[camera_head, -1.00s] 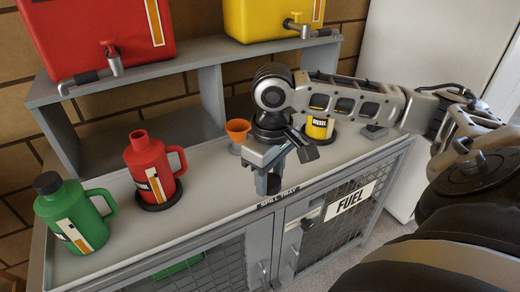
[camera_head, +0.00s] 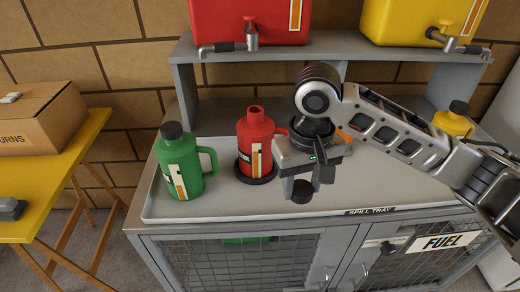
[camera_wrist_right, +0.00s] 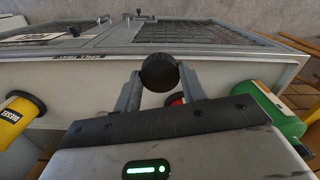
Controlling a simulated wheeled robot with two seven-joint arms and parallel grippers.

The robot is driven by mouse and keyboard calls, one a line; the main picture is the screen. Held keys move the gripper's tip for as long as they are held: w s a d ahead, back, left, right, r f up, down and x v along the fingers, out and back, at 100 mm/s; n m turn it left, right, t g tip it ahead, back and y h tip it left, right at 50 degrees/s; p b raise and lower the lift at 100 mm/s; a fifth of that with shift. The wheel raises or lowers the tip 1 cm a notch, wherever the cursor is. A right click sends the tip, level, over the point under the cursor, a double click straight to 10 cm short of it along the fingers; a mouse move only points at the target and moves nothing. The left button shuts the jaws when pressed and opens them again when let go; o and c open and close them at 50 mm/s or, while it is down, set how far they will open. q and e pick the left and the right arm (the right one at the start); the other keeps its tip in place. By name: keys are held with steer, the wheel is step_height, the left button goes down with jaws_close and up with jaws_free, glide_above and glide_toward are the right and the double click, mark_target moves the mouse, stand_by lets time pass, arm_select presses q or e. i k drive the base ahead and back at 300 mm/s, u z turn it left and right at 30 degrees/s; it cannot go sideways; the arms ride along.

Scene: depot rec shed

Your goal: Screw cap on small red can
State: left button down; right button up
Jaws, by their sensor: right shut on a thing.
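The small red can (camera_head: 257,148) stands upright on a dark round mat, its narrow neck open with no cap on it. In the right wrist view only a sliver of red (camera_wrist_right: 175,99) shows behind my gripper. My right gripper (camera_head: 302,186) is shut on a black round cap (camera_head: 302,192), just right of the red can and apart from it. The cap (camera_wrist_right: 160,72) also shows between the fingertips in the right wrist view. My left gripper is not in view.
A capped green can (camera_head: 182,165) stands left of the red one. A yellow can (camera_head: 452,122) and an orange funnel (camera_head: 345,134) are partly hidden by my arm. Large red (camera_head: 250,18) and yellow (camera_head: 415,20) containers with taps sit on the shelf above. The spill tray's (camera_head: 220,208) front is clear.

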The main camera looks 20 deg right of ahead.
mark_target(265, 142)
steer(key=u, duration=0.95)
steer(key=k, duration=0.9)
steer(key=z, duration=1.05)
steer(key=i, duration=0.5)
